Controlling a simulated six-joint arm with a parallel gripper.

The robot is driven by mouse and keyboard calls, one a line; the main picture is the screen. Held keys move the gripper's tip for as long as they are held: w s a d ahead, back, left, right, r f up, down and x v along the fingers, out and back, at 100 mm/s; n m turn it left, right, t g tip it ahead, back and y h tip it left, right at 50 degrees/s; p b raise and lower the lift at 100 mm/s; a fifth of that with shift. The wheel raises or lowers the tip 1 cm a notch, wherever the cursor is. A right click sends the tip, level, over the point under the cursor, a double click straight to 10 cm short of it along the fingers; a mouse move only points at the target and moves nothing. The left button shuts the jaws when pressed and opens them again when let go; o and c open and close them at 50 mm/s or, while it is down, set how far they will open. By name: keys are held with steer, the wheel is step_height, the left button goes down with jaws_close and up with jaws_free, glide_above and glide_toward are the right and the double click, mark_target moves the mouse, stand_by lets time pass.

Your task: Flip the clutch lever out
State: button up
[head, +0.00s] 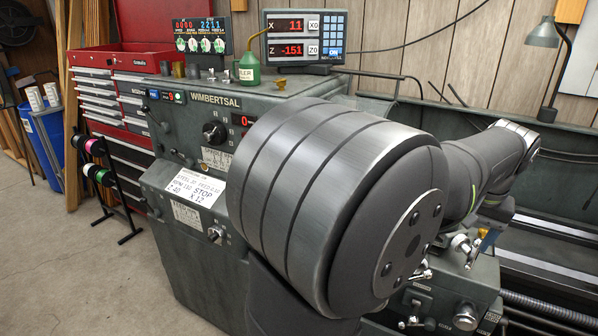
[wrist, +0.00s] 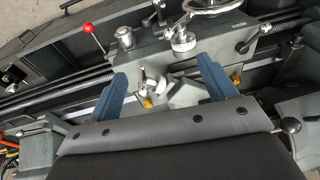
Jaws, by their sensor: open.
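The wrist view shows a lever with a red ball knob (wrist: 87,28), its thin rod slanting down to the right; I cannot tell if this is the clutch lever. My gripper (wrist: 162,68) has two blue fingers, spread apart over the lathe carriage (wrist: 175,52). A small silver fitting (wrist: 151,82) shows between the fingers, with no clear contact. The red knob lies beyond and left of the left finger, apart from it. In the head view, my large arm joint hides much of the carriage, and small silver handles (head: 461,243) show beside it.
A silver handwheel (wrist: 212,5) and a dial knob (wrist: 183,38) stand beyond the fingers. A dark ball-ended lever (wrist: 288,125) is at right. The lathe headstock (head: 200,112) holds a green bottle (head: 249,68) and a readout (head: 304,36). A red tool chest (head: 120,95) stands at left.

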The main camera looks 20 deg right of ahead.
steer(key=c, duration=0.7)
steer(key=shift+f, duration=0.4)
steer(key=c, duration=0.4)
steer(key=f, duration=0.5)
steer(key=w+f, duration=0.1)
steer(key=f, duration=0.1)
steer(key=shift+a+f, duration=0.2)
steer(key=shift+f, duration=0.15)
jaws_close()
step_height(320, 180, down, 10)
steer(key=a+h, duration=0.1)
steer(key=a, duration=0.1)
steer(key=shift+a+f, duration=0.15)
steer(key=shift+a, duration=0.05)
steer(key=shift+s, duration=0.1)
